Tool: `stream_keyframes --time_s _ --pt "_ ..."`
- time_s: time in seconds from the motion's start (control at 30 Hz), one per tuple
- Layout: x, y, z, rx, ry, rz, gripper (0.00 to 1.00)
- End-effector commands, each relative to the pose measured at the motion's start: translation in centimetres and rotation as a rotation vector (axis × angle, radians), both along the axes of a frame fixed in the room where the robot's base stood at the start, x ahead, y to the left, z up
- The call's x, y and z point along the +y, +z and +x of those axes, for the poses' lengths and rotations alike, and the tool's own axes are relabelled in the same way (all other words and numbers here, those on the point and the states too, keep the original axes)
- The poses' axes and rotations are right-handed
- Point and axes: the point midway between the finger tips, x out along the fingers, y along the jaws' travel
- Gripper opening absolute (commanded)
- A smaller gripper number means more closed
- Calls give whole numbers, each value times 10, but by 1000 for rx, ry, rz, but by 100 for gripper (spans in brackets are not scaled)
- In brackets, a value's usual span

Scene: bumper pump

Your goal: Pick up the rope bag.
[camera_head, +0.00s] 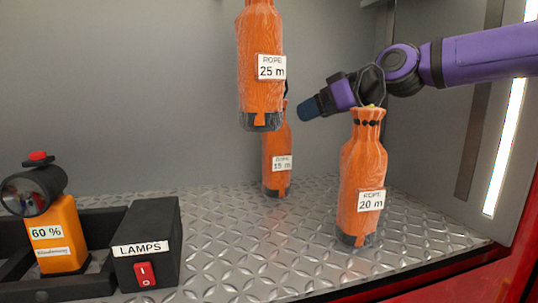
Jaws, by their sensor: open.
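Three orange rope bags are in view. The 20 m bag (362,180) stands upright on the metal floor at the right, with a gathered neck and a dark base. The 25 m bag (259,60) is high in the middle, its base clear of the floor in the picture; its top is cut off. The 15 m bag (276,165) is farther back, partly hidden behind the 25 m bag. My gripper (371,101) is open, right at the top of the 20 m bag. Its fingertips are small and dark, and I cannot tell whether they touch the bag.
A black lamps box (146,245) with a red switch stands front left. Beside it an orange lamp (60,235) marked 60 % sits in a black tray (95,222). The tread-plate floor (235,245) between the box and the 20 m bag is clear. A red edge runs along the front right.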

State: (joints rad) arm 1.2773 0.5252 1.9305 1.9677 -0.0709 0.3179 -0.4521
Motion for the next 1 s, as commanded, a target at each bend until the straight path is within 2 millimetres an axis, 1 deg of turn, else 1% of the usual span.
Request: stream_keyframes --time_s 0.03,0.1,0.2,0.3,0.6,0.73,1.0 --pt "-1 10 -3 -15 8 24 85" --pt "-1 19 -6 -30 17 42 85" --pt "1 24 -7 -40 23 55 85" --pt "8 21 -4 -41 27 56 85" --pt "33 8 13 -40 25 55 85" --pt "40 4 18 -41 25 54 85" --pt "46 0 23 -39 24 54 85"
